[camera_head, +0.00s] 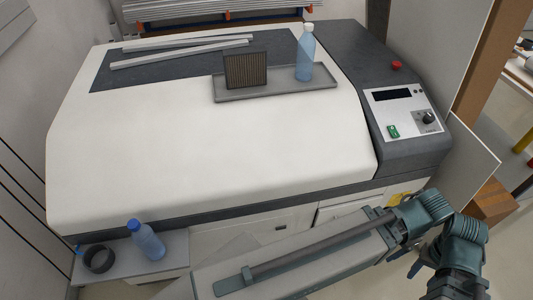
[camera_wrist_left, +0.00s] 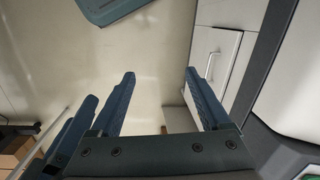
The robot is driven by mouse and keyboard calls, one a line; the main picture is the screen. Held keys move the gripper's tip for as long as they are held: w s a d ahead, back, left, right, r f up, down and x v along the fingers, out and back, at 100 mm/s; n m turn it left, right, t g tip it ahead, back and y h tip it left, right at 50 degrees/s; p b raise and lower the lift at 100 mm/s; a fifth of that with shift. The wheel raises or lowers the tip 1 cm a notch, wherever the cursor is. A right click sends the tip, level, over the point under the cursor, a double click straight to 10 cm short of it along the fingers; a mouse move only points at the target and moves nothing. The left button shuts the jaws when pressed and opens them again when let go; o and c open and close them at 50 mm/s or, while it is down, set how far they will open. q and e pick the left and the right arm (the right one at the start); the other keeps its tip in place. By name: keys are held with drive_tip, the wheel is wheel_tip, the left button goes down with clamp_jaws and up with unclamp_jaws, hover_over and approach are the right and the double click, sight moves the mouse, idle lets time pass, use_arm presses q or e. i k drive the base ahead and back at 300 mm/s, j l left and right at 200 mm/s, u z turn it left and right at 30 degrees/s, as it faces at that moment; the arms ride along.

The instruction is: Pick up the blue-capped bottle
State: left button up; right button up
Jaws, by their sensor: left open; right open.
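The blue-capped bottle (camera_head: 149,242) is translucent blue and stands slightly tilted in the picture on a small grey ledge (camera_head: 175,262) at the lower left of the head view. No gripper touches it. The bottle does not show in the left wrist view.
A dark ring (camera_head: 99,258) lies left of the bottle. A large white machine (camera_head: 210,145) fills the middle. On it, a grey tray (camera_head: 285,92) holds a ribbed dark block (camera_head: 245,70) and a white-capped bottle (camera_head: 305,58). A drawer front (camera_wrist_left: 212,65) stands beside pale floor.

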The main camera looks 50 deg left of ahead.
sight(142, 235)
drive_tip(key=u, duration=3.25)
drive_tip(key=k+l+z, duration=0.1)
drive_tip(key=l, duration=0.25)
drive_tip(key=k+l+z, duration=0.1)
drive_tip(key=k+l, duration=0.15)
drive_tip(key=k+l+z, duration=0.1)
drive_tip(key=l, duration=0.4)
drive_tip(key=k+l+z, duration=0.1)
drive_tip(key=l, duration=0.25)
drive_tip(key=k, duration=0.05)
